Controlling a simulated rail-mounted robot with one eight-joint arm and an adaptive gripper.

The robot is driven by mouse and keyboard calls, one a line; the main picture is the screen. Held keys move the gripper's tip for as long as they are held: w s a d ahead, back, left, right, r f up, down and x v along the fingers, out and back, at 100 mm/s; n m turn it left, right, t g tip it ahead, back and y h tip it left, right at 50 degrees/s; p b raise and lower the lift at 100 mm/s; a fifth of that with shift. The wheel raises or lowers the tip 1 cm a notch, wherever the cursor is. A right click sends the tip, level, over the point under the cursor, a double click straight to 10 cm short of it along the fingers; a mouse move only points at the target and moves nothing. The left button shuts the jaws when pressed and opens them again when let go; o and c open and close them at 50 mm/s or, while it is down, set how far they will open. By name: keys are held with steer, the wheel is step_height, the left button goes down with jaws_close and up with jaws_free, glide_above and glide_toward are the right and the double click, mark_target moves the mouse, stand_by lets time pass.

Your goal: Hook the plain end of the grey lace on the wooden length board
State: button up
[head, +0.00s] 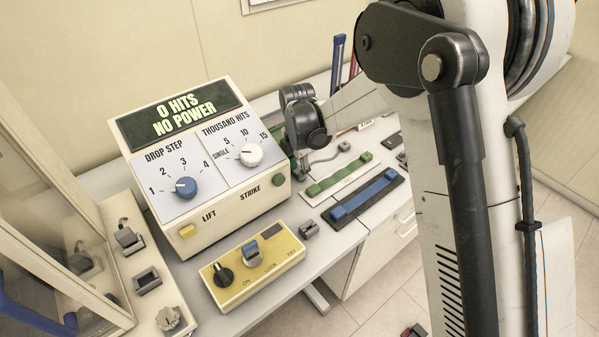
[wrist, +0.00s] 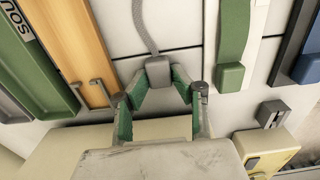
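The grey lace (wrist: 145,28) runs up the wrist view from a grey end block (wrist: 159,70). My gripper (wrist: 159,75) has its green-padded fingertips against both sides of this block. In the head view my gripper (head: 302,172) is low over the bench, right of the large console, and the lace leads from it to a grey end piece (head: 344,146). Whether the held block is the plain end is not clear. The wooden length board (wrist: 78,38) lies left of my gripper in the wrist view, with two grey hook-like posts near its lower end. I cannot make it out in the head view.
A green tray (wrist: 38,62) lies left of the board. A green strap (wrist: 232,45) and a blue one (head: 362,196) lie to the right. The large console (head: 203,160) stands close beside my gripper, with a yellow control box (head: 290,246) in front.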

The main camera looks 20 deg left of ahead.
mark_target(298, 171)
jaws_close()
steer(key=o, duration=0.8)
jaws_free()
step_height(298, 171, up, 12)
